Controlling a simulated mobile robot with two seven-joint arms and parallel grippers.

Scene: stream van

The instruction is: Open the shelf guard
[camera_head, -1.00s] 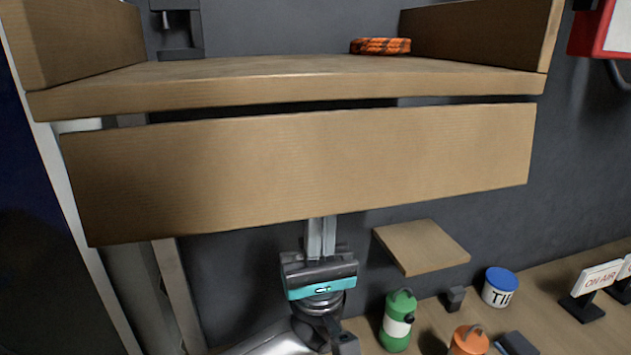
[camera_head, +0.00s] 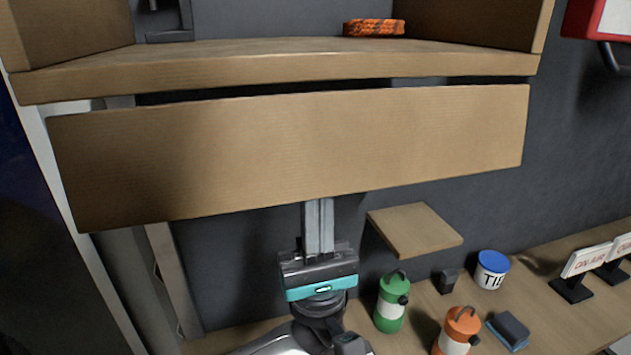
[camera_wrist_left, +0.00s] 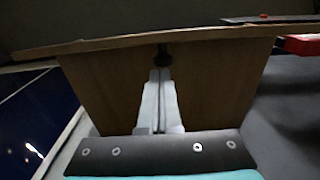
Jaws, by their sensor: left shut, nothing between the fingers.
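The shelf guard (camera_head: 290,150) is a long, plain wooden board. In the head view it hangs just below the front edge of the wooden shelf (camera_head: 280,68), with a narrow dark gap between them. My left gripper (camera_head: 318,208) points up from below at the guard's lower edge, near its middle. Its fingers are shut and empty. The head view does not show whether the tips touch the board or sit behind it. In the left wrist view the closed fingers (camera_wrist_left: 160,85) point toward a brown wooden surface (camera_wrist_left: 105,85). My right gripper is not in view.
An orange rope coil (camera_head: 374,28) lies on the shelf. A small wooden ledge (camera_head: 414,228) is right of my left gripper. The bench below holds a green canister (camera_head: 391,303), an orange canister (camera_head: 457,330), a blue-lidded tub (camera_head: 491,270) and white signs (camera_head: 586,261).

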